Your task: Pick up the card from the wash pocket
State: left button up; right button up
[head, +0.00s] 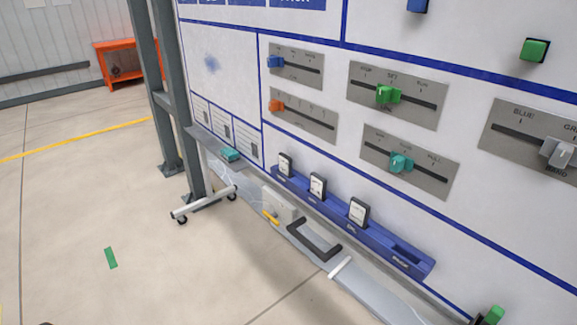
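A blue rack (385,250) with labelled pockets runs along the lower part of the white board. Three dark-framed white cards stand upright in it: a left card (285,165), a middle card (317,186) and a right card (358,212). The pocket at the right end (407,252) looks empty. The pocket labels are too small to read, so I cannot tell which one is the wash pocket. Neither of my grippers is in view.
A grey ledge (375,297) below the rack holds a dark handle-shaped bar (313,243), a white box (278,203) and a white cylinder (340,268). Slider plates (400,95) are above. A grey post (163,90) stands left. Floor at left is largely clear.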

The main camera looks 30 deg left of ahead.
aim_at(285, 161)
jog(key=j, duration=1)
jog(key=i+j+u, duration=0.15)
jog(key=j, duration=0.85)
jog(key=k, duration=0.05)
